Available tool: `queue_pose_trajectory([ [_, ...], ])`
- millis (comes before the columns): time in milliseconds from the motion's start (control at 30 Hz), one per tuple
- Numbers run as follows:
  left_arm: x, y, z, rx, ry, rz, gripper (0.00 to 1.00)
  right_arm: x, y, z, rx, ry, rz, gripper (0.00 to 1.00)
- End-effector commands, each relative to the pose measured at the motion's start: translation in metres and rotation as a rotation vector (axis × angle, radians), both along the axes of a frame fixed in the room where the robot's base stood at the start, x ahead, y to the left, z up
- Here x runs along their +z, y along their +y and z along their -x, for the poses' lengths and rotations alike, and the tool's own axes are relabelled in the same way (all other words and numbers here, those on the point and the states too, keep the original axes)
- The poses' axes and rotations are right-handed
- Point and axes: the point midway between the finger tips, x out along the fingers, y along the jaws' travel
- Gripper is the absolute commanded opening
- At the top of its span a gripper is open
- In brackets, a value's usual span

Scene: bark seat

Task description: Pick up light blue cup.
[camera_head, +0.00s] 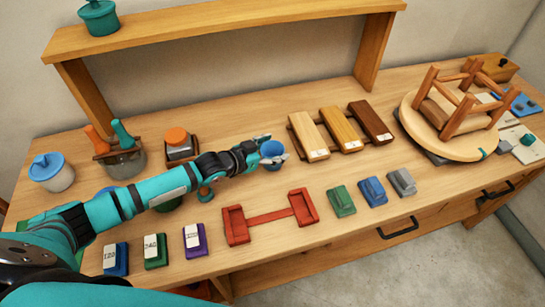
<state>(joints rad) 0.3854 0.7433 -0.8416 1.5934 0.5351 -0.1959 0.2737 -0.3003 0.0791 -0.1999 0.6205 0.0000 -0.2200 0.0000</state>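A blue cup (272,149) stands on the workbench near its middle. My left arm reaches across the bench from the left, and my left gripper (274,151) is at the cup. Its fingers are spread on either side of the cup, one at the far side and one at the near side. I cannot tell whether they press on it. The cup looks upright and seems to be at bench height. My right gripper is not in view.
A red holder (270,217) and several coloured blocks lie along the front. Wooden planks (341,133) lie right of the cup, with an upturned stool (452,120) beyond. A jar (52,173) and a tool pot (120,160) stand left. A raised shelf (230,22) spans the back.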

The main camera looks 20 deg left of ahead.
Motion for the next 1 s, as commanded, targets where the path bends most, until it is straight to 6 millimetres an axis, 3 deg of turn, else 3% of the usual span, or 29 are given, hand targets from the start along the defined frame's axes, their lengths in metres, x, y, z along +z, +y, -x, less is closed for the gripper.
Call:
queue_pose_trajectory([
  [33, 0.000, 0.000, 0.000, 0.000, 0.001, -0.001, 0.43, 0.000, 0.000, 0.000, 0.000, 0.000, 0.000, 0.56],
  [133, 0.000, 0.000, 0.000, 0.000, 0.001, -0.001, 0.31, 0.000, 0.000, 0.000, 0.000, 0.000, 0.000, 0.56],
  [567, 0.005, 0.001, 0.000, 0.001, -0.002, -0.001, 0.31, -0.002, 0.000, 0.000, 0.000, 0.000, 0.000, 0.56],
  [833, 0.035, 0.000, 0.000, -0.001, -0.004, 0.000, 0.31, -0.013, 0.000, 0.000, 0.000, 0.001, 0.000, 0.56],
  [1000, 0.035, -0.010, 0.034, -0.003, 0.004, 0.003, 0.31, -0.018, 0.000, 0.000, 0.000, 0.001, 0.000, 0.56],
])
